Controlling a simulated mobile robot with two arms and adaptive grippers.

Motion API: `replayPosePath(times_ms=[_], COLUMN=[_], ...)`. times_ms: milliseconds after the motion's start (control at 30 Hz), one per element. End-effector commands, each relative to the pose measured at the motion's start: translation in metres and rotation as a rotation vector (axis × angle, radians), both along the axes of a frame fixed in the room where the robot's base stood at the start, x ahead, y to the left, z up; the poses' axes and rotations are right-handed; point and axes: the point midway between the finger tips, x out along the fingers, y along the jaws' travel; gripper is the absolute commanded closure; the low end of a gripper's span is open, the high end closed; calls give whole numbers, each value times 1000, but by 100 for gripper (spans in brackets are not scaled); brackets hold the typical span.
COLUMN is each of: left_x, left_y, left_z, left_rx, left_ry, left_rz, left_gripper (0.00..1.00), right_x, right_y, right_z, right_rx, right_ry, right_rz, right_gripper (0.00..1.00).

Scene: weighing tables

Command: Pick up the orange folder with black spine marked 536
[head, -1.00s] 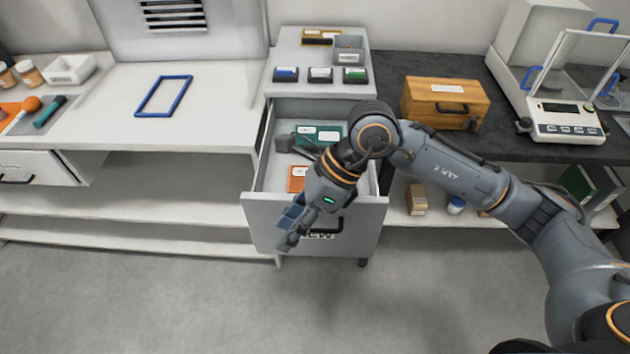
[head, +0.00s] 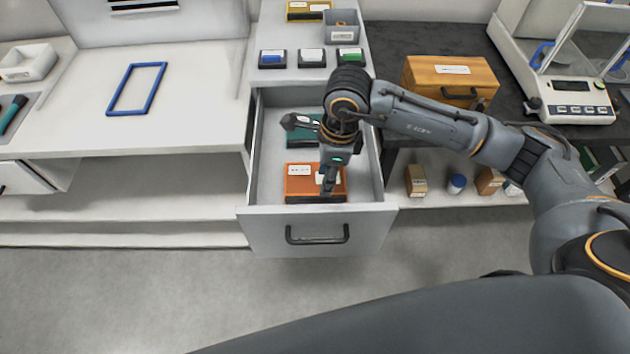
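An orange folder with a black spine (head: 301,186) lies in the open drawer (head: 258,212), near its front. It has a white label whose number I cannot read. My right gripper (head: 327,188) points down over the right part of this folder and hides some of it. I cannot tell whether its fingers touch the folder or how far apart they are. My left gripper is not in view.
A teal folder (head: 296,138) lies farther back in the drawer, partly hidden by my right arm. A wooden box (head: 445,72) and a balance (head: 578,98) stand on the dark bench to the right.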

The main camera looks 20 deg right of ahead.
Motion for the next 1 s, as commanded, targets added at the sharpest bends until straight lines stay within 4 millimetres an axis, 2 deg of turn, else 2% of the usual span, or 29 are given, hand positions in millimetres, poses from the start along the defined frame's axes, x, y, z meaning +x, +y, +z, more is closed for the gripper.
replayPosePath(times_ms=[67, 167, 333, 467, 633, 900, 1000], left_x=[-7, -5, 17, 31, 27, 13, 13], left_y=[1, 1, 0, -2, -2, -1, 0], left_z=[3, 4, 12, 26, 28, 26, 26], left_rx=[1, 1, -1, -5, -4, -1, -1], left_ry=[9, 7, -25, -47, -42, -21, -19], left_rz=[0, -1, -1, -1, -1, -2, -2], left_gripper=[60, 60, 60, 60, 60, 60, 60], right_x=[0, 1, 1, 1, 3, 3, 3], right_y=[2, 3, 7, 16, 18, 18, 18], right_z=[-11, -20, -30, -48, -70, -74, -74], right_rx=[2, 0, 1, 1, 0, 2, 2], right_ry=[2, 1, 2, 5, 1, -2, -2], right_rz=[-2, 0, 0, 1, -2, 0, 0], right_gripper=[61, 61, 61, 61, 61, 61, 82])
